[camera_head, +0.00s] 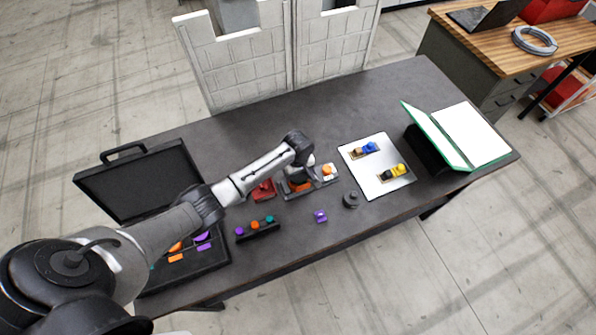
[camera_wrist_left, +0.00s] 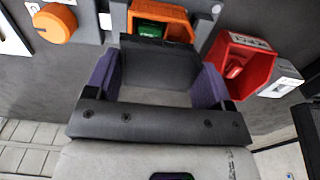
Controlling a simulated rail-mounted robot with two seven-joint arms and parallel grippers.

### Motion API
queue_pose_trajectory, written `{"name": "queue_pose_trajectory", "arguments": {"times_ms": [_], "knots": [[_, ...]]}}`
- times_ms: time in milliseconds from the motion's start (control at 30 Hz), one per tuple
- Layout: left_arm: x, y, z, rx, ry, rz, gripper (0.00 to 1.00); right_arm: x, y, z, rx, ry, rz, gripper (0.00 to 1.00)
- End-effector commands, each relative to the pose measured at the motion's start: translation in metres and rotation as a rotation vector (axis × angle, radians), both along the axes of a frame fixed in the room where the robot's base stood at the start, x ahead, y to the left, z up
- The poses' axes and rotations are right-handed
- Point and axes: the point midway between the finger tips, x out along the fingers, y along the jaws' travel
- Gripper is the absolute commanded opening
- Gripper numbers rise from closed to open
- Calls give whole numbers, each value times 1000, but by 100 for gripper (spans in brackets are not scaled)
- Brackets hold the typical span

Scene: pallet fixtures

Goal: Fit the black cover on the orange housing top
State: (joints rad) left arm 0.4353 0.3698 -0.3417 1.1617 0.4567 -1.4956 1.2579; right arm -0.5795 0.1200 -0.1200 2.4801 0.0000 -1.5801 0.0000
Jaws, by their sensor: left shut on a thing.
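The orange housing (camera_wrist_left: 163,14) is open at the top and shows a green part inside in the left wrist view. In the head view the orange housing (camera_head: 300,186) sits low on a dark fixture, partly hidden by my arm. My left gripper (camera_head: 299,168) is over it. In the left wrist view its purple-padded fingers (camera_wrist_left: 155,80) are shut on the black cover (camera_wrist_left: 160,68), a dark plate between them. The cover's far edge overlaps the housing's near side in that view; I cannot tell whether they touch. My right gripper is not in view.
A red housing (camera_wrist_left: 240,65) stands beside the orange one. An orange knob (camera_wrist_left: 54,23) is on the other side. A black open case (camera_head: 140,180), a rack with coloured knobs (camera_head: 258,231), a pale plate (camera_head: 363,181) and a green binder (camera_head: 436,136) share the table.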

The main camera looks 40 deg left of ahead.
Motion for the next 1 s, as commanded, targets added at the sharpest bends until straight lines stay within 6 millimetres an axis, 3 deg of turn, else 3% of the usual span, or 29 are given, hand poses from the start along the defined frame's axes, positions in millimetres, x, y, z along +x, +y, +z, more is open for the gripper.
{"name": "queue_pose_trajectory", "arguments": {"times_ms": [1000], "knots": [[-1,-1,0,0,1,0,53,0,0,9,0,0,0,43]]}}
